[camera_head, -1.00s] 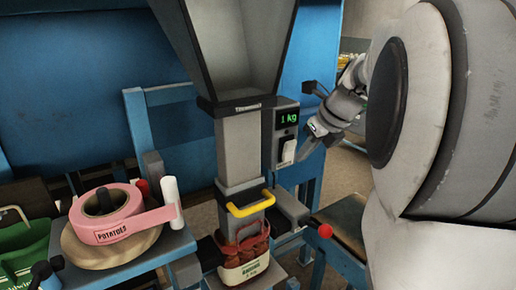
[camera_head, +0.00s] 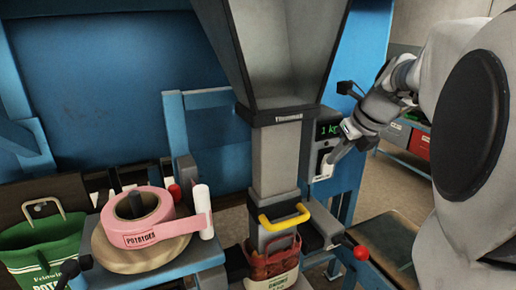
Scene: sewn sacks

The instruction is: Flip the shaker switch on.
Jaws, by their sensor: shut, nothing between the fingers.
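The grey control box (camera_head: 307,150) is fixed beside the metal chute, with a green display (camera_head: 328,129) reading about 1 kg, now partly covered by my arm. Below the display is a pale rocker switch (camera_head: 323,172), which I take to be the shaker switch. My gripper (camera_head: 334,158) comes in from the right, shut and empty, with its tip in front of the switch's upper part. I cannot tell whether the tip touches the switch or which way the switch is tipped.
A grey hopper (camera_head: 283,55) and chute stand above a yellow handle (camera_head: 285,218) and a red net sack (camera_head: 272,262). A red-knobbed lever (camera_head: 361,252) sticks out below the box. A pink "POTATOES" tape roll (camera_head: 150,222) and a green sack (camera_head: 45,245) are at left.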

